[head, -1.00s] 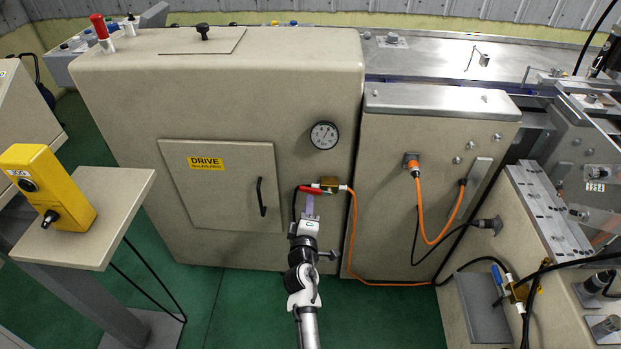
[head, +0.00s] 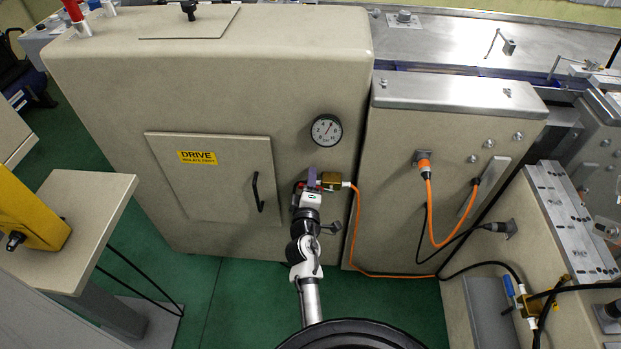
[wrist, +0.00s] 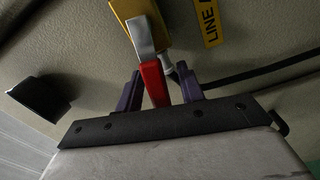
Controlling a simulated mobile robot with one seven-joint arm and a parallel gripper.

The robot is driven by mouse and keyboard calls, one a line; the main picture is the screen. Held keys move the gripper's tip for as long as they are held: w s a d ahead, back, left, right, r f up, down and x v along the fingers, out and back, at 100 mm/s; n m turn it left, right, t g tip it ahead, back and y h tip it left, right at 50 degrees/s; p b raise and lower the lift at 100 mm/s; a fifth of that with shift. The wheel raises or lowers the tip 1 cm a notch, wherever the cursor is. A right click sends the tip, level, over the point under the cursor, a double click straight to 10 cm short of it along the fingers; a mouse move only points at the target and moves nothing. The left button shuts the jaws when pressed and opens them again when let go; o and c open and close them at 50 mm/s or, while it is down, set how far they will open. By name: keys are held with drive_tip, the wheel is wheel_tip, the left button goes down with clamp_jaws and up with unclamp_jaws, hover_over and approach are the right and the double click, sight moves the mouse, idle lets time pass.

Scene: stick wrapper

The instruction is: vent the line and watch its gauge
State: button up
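The valve has a brass body (head: 331,180) on the front of the beige cabinet, with an orange hose at its right. Its red lever (wrist: 153,84) shows in the wrist view, between the two purple fingers of my gripper (wrist: 160,80). The fingers stand apart, with a visible gap on each side of the lever. In the head view my gripper (head: 311,180) is at the left of the brass body and hides most of the lever.
A yellow label beginning "LINE" (wrist: 211,22) is beside the valve. The DRIVE door (head: 215,180) with its black handle (head: 256,192) is left of my arm. The orange hose (head: 357,225) runs down to the floor. A yellow box (head: 30,215) stands on a pedestal at left.

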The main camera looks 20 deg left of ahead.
clamp_jaws()
drive_tip(key=shift+r, duration=0.15)
drive_tip(key=r+m, duration=0.1)
drive_tip(key=m, duration=0.1)
drive_tip(key=d+m, duration=0.1)
drive_tip(key=m, duration=0.1)
drive_tip(key=r+m, duration=0.1)
drive_tip(key=m, duration=0.1)
drive_tip(key=shift+w+d+r, duration=0.2)
drive_tip(key=shift+d+r, duration=0.05)
drive_tip(key=shift+r, duration=0.1)
drive_tip(key=m, duration=0.1)
drive_tip(key=d+r+m, duration=0.1)
drive_tip(key=m, duration=0.2)
drive_tip(key=shift+w+d+r, duration=0.15)
drive_tip(key=shift+w+d, duration=0.1)
drive_tip(key=shift+d, duration=0.1)
drive_tip(key=shift+w+d+r+m, duration=0.1)
drive_tip(key=shift+d+m, duration=0.3)
drive_tip(key=shift+m, duration=0.55)
drive_tip(key=shift+w+d+r+m, duration=0.15)
drive_tip(key=shift+d+m, duration=0.25)
drive_tip(key=shift+m, duration=0.5)
drive_tip(key=shift+w+d+r+m, duration=0.1)
drive_tip(key=shift+d+m, duration=0.3)
drive_tip(key=shift+m, duration=0.55)
